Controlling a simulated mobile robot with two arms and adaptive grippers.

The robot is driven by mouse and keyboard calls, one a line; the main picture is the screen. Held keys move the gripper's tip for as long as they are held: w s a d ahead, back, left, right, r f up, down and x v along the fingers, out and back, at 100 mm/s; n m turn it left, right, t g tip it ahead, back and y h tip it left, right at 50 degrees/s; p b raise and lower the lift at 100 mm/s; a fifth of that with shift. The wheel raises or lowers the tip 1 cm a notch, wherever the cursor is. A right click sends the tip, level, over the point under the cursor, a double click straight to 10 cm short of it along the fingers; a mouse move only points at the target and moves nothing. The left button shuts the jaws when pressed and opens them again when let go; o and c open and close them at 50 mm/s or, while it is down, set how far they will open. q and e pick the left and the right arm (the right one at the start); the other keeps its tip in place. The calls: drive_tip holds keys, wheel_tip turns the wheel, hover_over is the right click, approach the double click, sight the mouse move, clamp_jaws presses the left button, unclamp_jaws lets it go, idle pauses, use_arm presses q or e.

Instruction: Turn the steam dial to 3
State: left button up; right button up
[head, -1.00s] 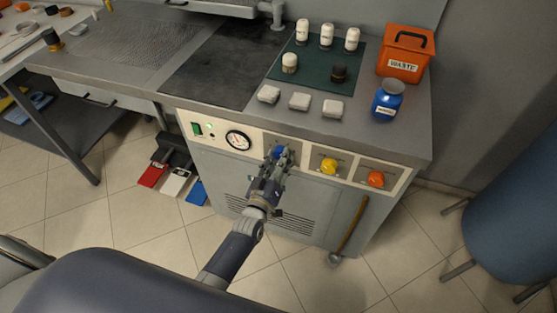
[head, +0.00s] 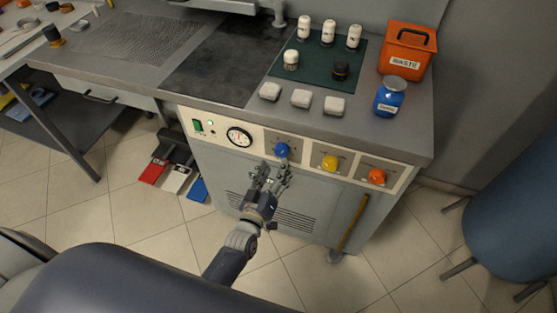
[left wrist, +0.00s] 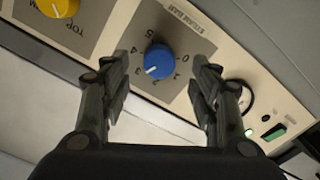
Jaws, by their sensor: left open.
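The blue steam dial (head: 282,150) is on the front panel of the steam unit, right of the round gauge. In the left wrist view, the blue dial (left wrist: 160,60) sits in a grey square with numbers around it. Its white mark points down-left, at about the 3. My left gripper (head: 271,172) is open and empty, just in front of and below the dial in the head view. Its fingers frame the dial in the left wrist view and appear apart from it. My right gripper is not in view.
A yellow knob (head: 330,162) and an orange knob (head: 377,177) are right of the dial. A gauge (head: 239,137) and green switch (head: 197,126) are left. White blocks, bottles, a blue jar (head: 391,96) and an orange waste bin (head: 407,50) stand on top.

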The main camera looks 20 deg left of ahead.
use_arm(q)
drive_tip(key=s, duration=0.7)
drive_tip(key=shift+a, duration=0.1)
drive_tip(key=s+f+m+g, duration=0.1)
drive_tip(key=s+f+g, duration=0.25)
drive_tip(key=f, duration=0.45)
drive_tip(key=s+f+m+g+h, duration=0.1)
drive_tip(key=s+f+m+g, duration=0.1)
drive_tip(key=s+f, duration=0.5)
drive_tip(key=s+f+m+g, duration=0.1)
drive_tip(key=s+f+g, duration=0.15)
drive_tip(key=f, duration=0.75)
drive_tip(key=s+a+f+m+g, duration=0.1)
drive_tip(key=s+a+f+g, duration=0.1)
drive_tip(key=s+f, duration=0.3)
drive_tip(key=s+a+f+m+g+y, duration=0.1)
drive_tip(key=s+f+g, duration=0.3)
drive_tip(key=s, duration=0.8)
drive_tip(key=s+a+f+m+g, duration=0.2)
drive_tip(key=s+f, duration=0.3)
drive_tip(key=s, duration=0.3)
drive_tip(key=shift+s+a+f+g+y, duration=0.3)
drive_tip(key=shift+s+a+f+g, duration=0.15)
drive_tip(key=shift+a, duration=0.25)
